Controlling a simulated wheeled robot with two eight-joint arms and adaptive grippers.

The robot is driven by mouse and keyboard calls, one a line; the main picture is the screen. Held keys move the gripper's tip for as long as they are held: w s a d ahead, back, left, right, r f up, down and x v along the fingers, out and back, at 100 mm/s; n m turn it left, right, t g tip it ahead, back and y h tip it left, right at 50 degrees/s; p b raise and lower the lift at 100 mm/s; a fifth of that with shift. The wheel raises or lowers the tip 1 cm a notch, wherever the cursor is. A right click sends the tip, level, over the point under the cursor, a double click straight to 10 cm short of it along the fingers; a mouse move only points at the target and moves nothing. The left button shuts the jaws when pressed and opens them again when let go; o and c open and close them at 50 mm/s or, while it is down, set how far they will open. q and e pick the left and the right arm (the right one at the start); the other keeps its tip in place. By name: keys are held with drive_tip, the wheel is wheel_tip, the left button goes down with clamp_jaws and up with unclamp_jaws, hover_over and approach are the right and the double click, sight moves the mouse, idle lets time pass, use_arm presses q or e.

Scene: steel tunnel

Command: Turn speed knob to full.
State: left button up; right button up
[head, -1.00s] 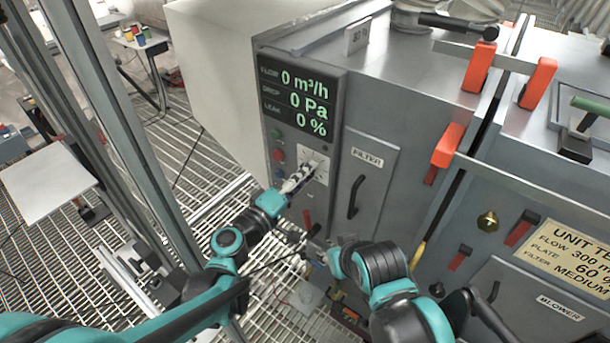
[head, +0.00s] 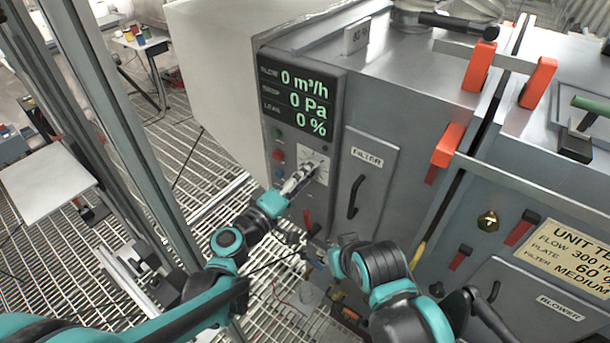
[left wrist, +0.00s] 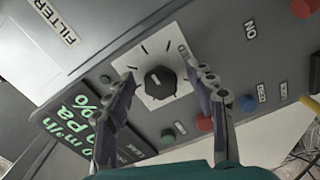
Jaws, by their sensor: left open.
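The black speed knob (left wrist: 160,82) sits on a white square dial plate (left wrist: 147,50) with dark tick marks. In the head view the plate (head: 322,162) shows below the display, and the knob is mostly hidden by my left gripper (head: 302,178). In the left wrist view my left gripper (left wrist: 159,80) is open, with one finger on each side of the knob. I cannot tell whether the fingers touch it. My right gripper (head: 312,256) is low in front of the cabinet, and its fingers are too small to read.
The display (head: 300,100) reads 0 m³/h, 0 Pa and 0 %. Red (left wrist: 205,124), green (left wrist: 167,136) and blue (left wrist: 248,103) buttons lie close to the left fingers. The filter door (head: 367,175) is right of the dial. A metal post (head: 125,110) stands left of my left arm.

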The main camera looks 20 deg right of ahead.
use_arm(q)
drive_tip(key=shift+a, duration=0.1)
drive_tip(key=v, duration=1.2)
drive_tip(key=shift+s, duration=0.1)
use_arm(e)
drive_tip(key=shift+a, duration=0.1)
